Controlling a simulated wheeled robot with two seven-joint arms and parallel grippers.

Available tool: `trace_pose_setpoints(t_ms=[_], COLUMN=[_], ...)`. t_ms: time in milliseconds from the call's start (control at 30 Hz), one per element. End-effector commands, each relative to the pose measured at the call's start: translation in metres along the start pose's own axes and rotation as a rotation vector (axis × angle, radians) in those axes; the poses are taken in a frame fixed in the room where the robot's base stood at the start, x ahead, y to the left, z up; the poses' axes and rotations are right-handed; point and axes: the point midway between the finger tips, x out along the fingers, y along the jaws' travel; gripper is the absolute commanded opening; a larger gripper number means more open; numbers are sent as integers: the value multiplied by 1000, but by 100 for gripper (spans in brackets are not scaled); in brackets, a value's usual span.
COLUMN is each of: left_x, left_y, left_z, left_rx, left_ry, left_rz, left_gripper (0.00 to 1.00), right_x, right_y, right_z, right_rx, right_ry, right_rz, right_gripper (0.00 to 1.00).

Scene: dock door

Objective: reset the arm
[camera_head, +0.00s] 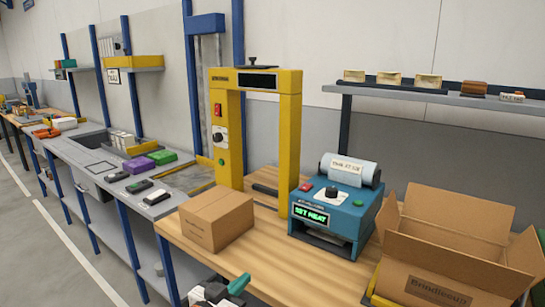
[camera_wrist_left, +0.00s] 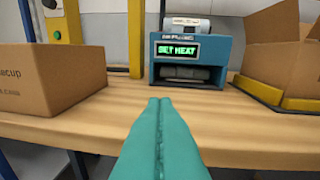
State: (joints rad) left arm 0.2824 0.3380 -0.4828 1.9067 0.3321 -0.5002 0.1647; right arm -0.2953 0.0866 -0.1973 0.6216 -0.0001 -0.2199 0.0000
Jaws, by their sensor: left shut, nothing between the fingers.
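My left gripper (camera_head: 240,283) shows at the bottom of the head view, at the front edge of the wooden bench (camera_head: 285,258). Its teal fingers (camera_wrist_left: 159,102) lie together in the left wrist view, with nothing between them. They point toward a blue heat machine (camera_head: 332,207) whose green display reads "SET HEAT"; the machine also shows in the wrist view (camera_wrist_left: 190,72). The fingers appear apart from the machine and the boxes. My right gripper is in neither view.
A closed cardboard box (camera_head: 215,220) stands left on the bench, and an open carton (camera_head: 440,255) right, by a yellow edge. A yellow frame (camera_head: 222,150) rises behind. A shelf (camera_head: 430,93) holds small boxes. Bare wood lies between the closed box and the machine.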

Motion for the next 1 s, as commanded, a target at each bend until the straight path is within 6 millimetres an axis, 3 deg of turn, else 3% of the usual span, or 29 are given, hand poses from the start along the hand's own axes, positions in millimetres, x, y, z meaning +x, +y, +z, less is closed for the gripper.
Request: trace_pose_setpoints(t_ms=[167, 300, 400, 600, 800, 967, 1000], left_x=[-43, -109, -159, -232, -291, -334, -326], left_y=[-10, -17, -20, -26, -34, -41, -38], left_z=[-61, -122, -154, -188, -205, -212, -223], left_rx=[-34, -70, -94, -130, -163, -189, -186], left_ry=[207, 461, 632, 866, 1042, 1168, 1165], left_rz=[63, 147, 203, 274, 327, 361, 357], left_gripper=[0, 0, 0, 0, 0, 0, 0], right_x=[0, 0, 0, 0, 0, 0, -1], right_y=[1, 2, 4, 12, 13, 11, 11], right_z=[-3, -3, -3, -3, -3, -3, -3], right_rx=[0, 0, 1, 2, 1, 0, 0], right_ry=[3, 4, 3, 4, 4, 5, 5], right_rz=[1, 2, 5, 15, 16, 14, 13], right_gripper=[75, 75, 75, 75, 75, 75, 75])
